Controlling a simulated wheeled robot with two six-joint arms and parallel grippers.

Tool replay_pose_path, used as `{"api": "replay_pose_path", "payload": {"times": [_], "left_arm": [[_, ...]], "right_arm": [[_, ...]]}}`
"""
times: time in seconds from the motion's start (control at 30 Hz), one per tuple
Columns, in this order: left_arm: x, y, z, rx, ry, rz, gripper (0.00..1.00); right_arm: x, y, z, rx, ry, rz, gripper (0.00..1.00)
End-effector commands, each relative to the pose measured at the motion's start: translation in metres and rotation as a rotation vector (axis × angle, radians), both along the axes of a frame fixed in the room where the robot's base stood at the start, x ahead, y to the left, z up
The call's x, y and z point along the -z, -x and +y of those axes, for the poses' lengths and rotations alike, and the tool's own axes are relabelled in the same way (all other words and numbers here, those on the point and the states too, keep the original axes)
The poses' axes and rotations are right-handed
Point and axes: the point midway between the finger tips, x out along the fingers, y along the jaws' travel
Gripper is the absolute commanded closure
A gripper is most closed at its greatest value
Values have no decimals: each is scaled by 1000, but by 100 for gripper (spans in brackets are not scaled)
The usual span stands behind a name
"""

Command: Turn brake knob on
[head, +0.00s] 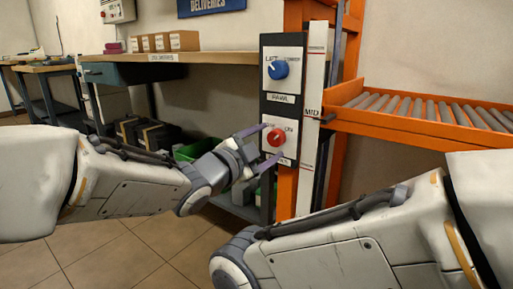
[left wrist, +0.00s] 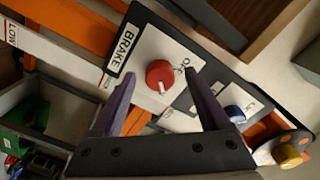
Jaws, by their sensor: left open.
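The red brake knob (head: 277,137) sits on a white plate at the bottom of a black panel on an orange post. In the left wrist view the red knob (left wrist: 159,75) shows a short white mark on its lower part, beside a "BRAKE" label (left wrist: 122,48). My left gripper (head: 268,142) is open, its purple fingers pointing at the knob, one above and one below it. In the left wrist view the fingers (left wrist: 159,80) stand on either side of the knob with gaps; I cannot tell whether they touch the plate. My right gripper is out of view.
A blue knob (head: 278,69) on a "LIFT/LOWER" plate is above the brake plate. An orange roller conveyor (head: 420,115) stands at the right. A wooden shelf (head: 200,58) with small boxes (head: 164,42) is at the left. My right arm crosses the lower right.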

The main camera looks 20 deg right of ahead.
Motion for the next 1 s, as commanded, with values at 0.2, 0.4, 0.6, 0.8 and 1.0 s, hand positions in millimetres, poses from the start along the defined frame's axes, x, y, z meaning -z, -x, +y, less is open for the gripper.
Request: {"api": "replay_pose_path", "payload": {"times": [0.2,0.4,0.6,0.8,1.0], "left_arm": [[-5,22,31,-5,-1,2,21],[-3,45,61,-4,-2,2,21],[-1,57,77,-4,-2,2,21],[0,60,79,-2,-1,1,21],[0,59,79,-8,-4,11,21]], "right_arm": [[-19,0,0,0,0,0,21],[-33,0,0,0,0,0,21],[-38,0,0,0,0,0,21],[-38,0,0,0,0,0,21],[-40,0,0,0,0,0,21]]}}
